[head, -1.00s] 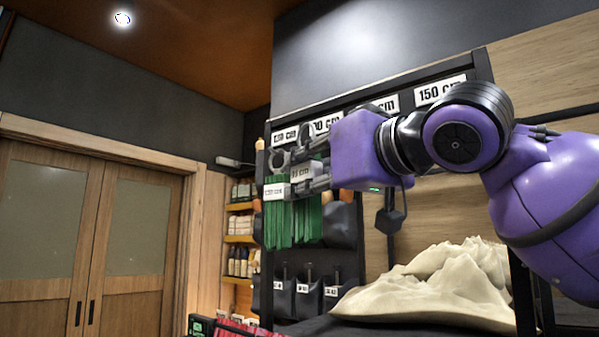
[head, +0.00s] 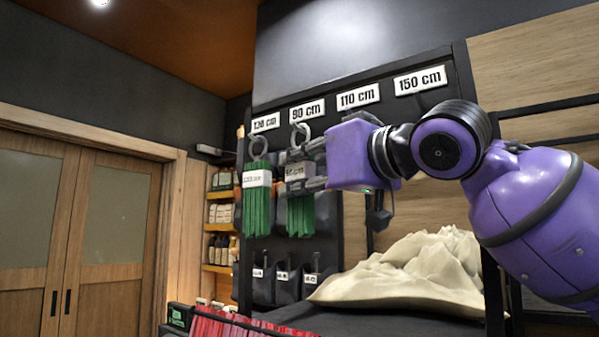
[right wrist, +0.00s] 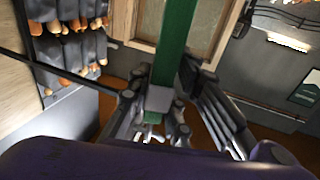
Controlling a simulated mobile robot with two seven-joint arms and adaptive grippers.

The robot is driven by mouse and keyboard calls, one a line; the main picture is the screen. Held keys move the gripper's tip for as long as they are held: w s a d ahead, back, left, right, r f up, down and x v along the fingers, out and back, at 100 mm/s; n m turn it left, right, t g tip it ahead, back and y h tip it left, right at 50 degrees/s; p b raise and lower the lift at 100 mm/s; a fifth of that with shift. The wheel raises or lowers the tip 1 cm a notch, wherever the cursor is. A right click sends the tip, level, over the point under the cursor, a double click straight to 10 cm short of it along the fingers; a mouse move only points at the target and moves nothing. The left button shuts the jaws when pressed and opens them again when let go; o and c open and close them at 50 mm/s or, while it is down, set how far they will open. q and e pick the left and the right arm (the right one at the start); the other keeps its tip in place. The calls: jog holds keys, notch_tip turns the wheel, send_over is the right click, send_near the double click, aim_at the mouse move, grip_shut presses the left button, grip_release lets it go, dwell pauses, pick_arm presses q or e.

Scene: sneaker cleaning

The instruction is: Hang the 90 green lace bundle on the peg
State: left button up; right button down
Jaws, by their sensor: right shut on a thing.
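My right gripper (head: 306,176) reaches in from the right, shut on the 90 green lace bundle (head: 300,217). The bundle hangs upright, with a pale label band near the gripper and a grey ring (head: 300,135) above it. The ring is just below the 90 cm sign (head: 307,111). I cannot tell whether the ring is around the peg; the peg itself is not clear. In the right wrist view, the green laces (right wrist: 177,40) run between the fingers, with the pale band (right wrist: 159,99) at the fingertips. My left gripper is out of view.
A 120 cm green bundle (head: 257,210) hangs by a ring just left of the held one. Signs for 110 cm (head: 358,96) and 150 cm (head: 420,81) are to the right. Dark pouches (head: 288,285) are below; a cream crumpled heap (head: 410,275) lies at lower right.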

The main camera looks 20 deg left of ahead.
dwell(0.4)
jog(key=c, duration=1.5)
grip_release()
jog(key=v, duration=1.2)
jog(key=shift+s, duration=0.1)
